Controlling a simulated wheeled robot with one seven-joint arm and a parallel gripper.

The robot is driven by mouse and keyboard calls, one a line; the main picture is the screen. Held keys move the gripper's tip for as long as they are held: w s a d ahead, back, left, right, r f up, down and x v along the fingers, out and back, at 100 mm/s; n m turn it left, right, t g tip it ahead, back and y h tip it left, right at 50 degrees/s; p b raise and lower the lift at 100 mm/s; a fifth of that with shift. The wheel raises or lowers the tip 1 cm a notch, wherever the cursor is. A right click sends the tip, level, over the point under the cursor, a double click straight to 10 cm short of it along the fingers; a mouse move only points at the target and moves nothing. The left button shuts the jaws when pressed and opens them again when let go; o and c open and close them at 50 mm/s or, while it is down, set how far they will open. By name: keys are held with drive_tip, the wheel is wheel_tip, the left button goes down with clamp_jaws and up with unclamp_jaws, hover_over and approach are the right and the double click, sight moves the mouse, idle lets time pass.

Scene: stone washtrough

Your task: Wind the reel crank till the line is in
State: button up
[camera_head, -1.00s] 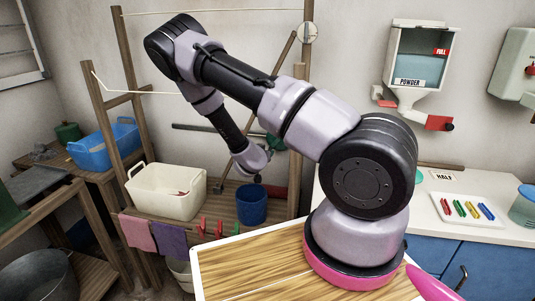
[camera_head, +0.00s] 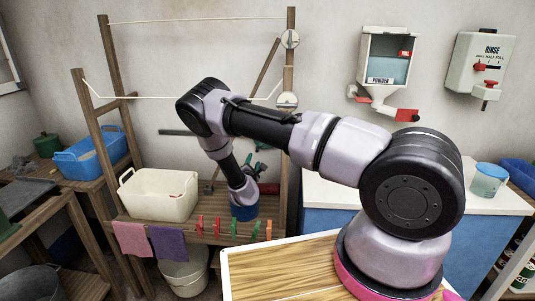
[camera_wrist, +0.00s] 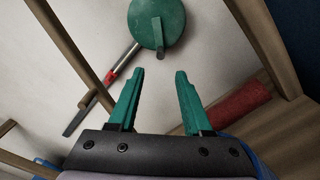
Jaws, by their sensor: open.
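A round green disc (camera_wrist: 157,22), which looks like the reel, stands against the pale wall at the top of the wrist view. A short grey-green piece sticks out from its face, perhaps the crank grip. My gripper (camera_wrist: 160,73) is open, with two teal fingers apart and nothing between them. The disc lies just beyond the fingertips, apart from them in the picture. In the head view my arm reaches down to the wooden rack, and its wrist hides most of the reel area. A pale line (camera_head: 190,21) runs between the rack posts, with another stretch lower down.
A rod with a red band (camera_wrist: 112,76) runs beside the disc. A red cylinder (camera_wrist: 237,106) lies right of my fingers. A cream tub (camera_head: 158,196) and a blue bucket (camera_head: 245,212) stand on the rack shelf. Cloths and pegs (camera_head: 234,228) hang along its front edge.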

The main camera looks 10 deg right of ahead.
drive_tip(key=x, duration=1)
drive_tip(key=shift+w+d, duration=0.2)
drive_tip(key=shift+w, duration=0.15)
clamp_jaws()
